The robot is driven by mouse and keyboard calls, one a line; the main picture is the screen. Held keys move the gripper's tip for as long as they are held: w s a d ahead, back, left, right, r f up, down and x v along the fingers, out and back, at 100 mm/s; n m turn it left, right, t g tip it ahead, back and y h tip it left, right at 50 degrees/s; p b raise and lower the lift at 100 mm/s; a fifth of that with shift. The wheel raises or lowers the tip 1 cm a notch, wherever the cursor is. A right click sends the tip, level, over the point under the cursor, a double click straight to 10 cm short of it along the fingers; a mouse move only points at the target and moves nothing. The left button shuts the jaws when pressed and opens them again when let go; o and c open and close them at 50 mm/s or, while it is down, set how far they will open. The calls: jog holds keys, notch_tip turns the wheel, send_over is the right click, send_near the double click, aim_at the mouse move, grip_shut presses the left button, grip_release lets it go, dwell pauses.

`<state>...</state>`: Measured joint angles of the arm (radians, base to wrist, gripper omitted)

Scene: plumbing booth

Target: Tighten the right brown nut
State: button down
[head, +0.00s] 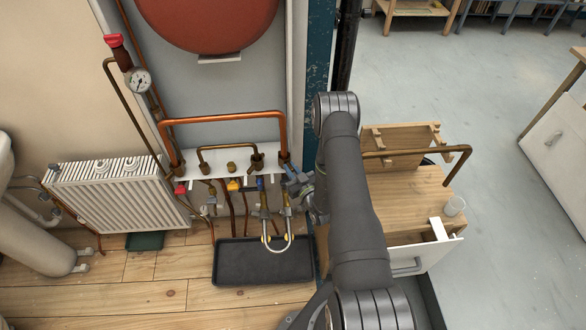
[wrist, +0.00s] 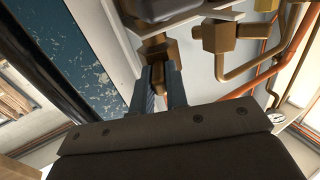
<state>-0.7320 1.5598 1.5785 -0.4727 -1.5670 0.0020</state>
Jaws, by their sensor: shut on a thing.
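The right brown nut (wrist: 158,74) is in the wrist view, under a brown fitting (wrist: 157,48). My gripper (wrist: 160,84) is shut on it, with one blue-grey finger on each side. In the head view my gripper (head: 292,174) is at the right end of the white pipe shelf (head: 220,160), by the foot of the large copper pipe (head: 225,118). The nut is too small and too covered there to make out clearly.
A second brown fitting (wrist: 218,38) with a bent pipe is close to the right of my fingers. A blue post (head: 318,60) stands beside the arm. A black tray (head: 235,268) lies on the floor below. A wooden bench (head: 400,205) is at the right.

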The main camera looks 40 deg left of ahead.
aim_at(281, 163)
jog(key=m+t, duration=0.1)
jog(key=s+m+t+h, duration=0.1)
jog(key=a+m+t+h, duration=0.1)
jog(key=t, duration=0.1)
jog(key=shift+s, duration=0.25)
jog(key=m+t+h, duration=0.1)
jog(key=s+a+m+t+h, duration=0.1)
jog(key=m+t+h, duration=0.1)
jog(key=shift+t, duration=0.3)
jog(key=m+t+h, duration=0.1)
jog(key=a+m+t+h, duration=0.1)
jog(key=h, duration=0.1)
jog(key=m+h, duration=0.1)
jog(key=h, duration=0.1)
jog(key=shift+s+a+m+t, duration=0.25)
jog(key=shift+s+m+t, duration=0.1)
jog(key=shift+m+t, duration=0.05)
jog(key=shift+a+m+t+h, duration=0.2)
jog(key=shift+m+h, duration=0.3)
jog(key=shift+h, duration=0.35)
jog(key=shift+a+m+t+h, duration=0.2)
jog(key=shift+m+h, duration=0.3)
jog(key=shift+h, duration=0.65)
jog(key=c, duration=1.4)
grip_release()
jog(key=shift+c, duration=0.2)
jog(key=shift+s, duration=0.15)
